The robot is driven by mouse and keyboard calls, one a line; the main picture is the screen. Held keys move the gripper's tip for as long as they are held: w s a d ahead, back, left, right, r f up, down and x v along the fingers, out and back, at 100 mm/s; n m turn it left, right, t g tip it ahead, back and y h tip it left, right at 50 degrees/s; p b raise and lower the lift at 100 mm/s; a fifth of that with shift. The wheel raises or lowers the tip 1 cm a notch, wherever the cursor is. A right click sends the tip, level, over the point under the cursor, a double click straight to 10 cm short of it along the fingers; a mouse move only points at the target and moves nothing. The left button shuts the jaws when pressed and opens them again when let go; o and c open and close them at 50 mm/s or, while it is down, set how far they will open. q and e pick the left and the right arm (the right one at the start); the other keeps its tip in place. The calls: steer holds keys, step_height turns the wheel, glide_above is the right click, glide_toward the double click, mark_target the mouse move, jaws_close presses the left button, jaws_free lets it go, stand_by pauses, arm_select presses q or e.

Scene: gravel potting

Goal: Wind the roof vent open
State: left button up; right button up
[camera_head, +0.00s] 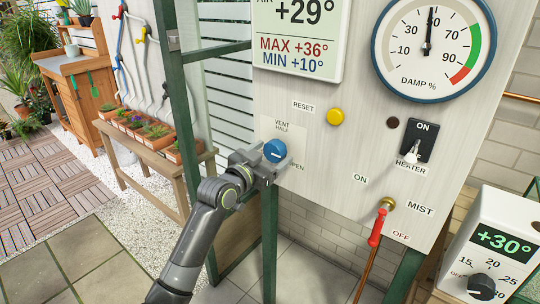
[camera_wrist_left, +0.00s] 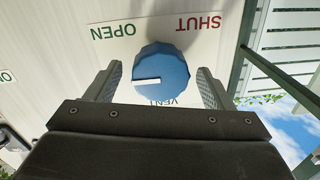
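The vent knob is a blue round dial (camera_head: 275,151) on the pale control panel, under a "VENT HALF" label. In the left wrist view the knob (camera_wrist_left: 162,72) has a white mark pointing left. There the "OPEN" label (camera_wrist_left: 113,30) is at upper left of the knob and the "SHUT" label (camera_wrist_left: 198,23) at upper right. My left gripper (camera_head: 268,161) is at the knob. In the left wrist view its fingers (camera_wrist_left: 158,88) stand apart, one on each side of the knob, with a visible gap on both sides. My right gripper is not in view.
The panel also carries a yellow reset button (camera_head: 336,116), a heater switch (camera_head: 418,140), a red mist lever (camera_head: 377,227) and a damp gauge (camera_head: 434,45). A green frame post (camera_head: 186,130) stands left of the panel. A bench with potted plants (camera_head: 158,150) is behind it.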

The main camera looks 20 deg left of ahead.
arm_select(q)
steer(key=v, duration=1.7)
steer(key=shift+s, duration=0.15)
steer(key=shift+a, duration=0.1)
